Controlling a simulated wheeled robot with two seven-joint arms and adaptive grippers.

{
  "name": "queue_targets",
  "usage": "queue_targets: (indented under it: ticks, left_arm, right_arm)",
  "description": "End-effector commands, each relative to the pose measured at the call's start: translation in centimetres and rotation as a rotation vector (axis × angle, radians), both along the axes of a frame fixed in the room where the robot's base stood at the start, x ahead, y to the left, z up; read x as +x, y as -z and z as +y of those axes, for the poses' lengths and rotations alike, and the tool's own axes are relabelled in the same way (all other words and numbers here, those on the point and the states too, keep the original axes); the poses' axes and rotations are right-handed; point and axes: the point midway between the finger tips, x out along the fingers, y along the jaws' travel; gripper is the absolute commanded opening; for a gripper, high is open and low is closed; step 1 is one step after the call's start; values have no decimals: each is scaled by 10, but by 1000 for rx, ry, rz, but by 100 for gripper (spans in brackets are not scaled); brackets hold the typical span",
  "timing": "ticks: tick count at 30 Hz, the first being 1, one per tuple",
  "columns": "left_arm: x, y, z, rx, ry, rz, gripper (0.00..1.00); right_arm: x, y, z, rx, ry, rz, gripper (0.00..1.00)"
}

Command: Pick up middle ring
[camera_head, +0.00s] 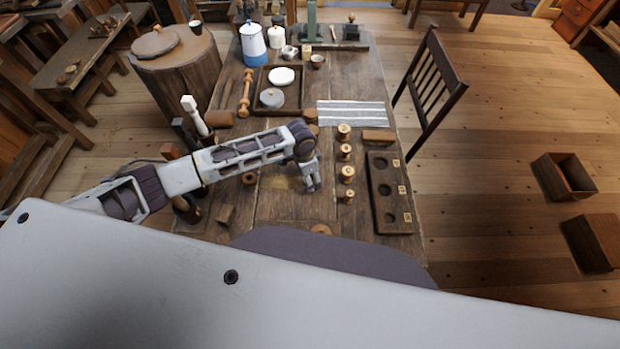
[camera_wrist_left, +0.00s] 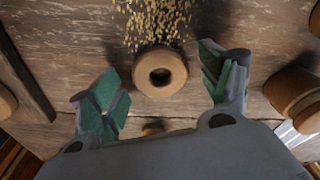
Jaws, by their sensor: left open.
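A light wooden ring (camera_wrist_left: 160,72) with a dark centre hole lies flat on the table in the left wrist view. My left gripper (camera_wrist_left: 165,88) is open, with one green-padded finger on each side of this ring and visible gaps to it. In the head view my left gripper (camera_head: 311,184) points down over the table's middle and hides that ring. Two other rings show there: one (camera_head: 249,178) left of the gripper and one (camera_head: 320,229) near the front edge, partly cut off. My right gripper is not in view.
Several turned spools (camera_head: 347,174) stand in a row right of the gripper, near a dark tray with round recesses (camera_head: 402,217). Gold shavings (camera_wrist_left: 153,22) lie beside the ring. A striped cloth (camera_head: 352,114) lies farther back.

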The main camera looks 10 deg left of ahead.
Motion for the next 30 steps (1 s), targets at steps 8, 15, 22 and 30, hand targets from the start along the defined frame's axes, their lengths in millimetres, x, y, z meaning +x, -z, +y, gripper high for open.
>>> queue_targets:
  ticks: [8, 15, 22, 30]
  left_arm:
    - [0, 0, 0, 0, 0, 0, 53]
    - [0, 0, 0, 0, 0, 0, 36]
    - [0, -1, 0, -1, 0, -1, 36]
    - [1, -19, 0, -1, -1, -3, 36]
  right_arm:
    - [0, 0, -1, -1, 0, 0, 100]
    - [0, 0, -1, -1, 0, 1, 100]
    - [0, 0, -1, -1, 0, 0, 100]
    - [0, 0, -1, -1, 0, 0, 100]
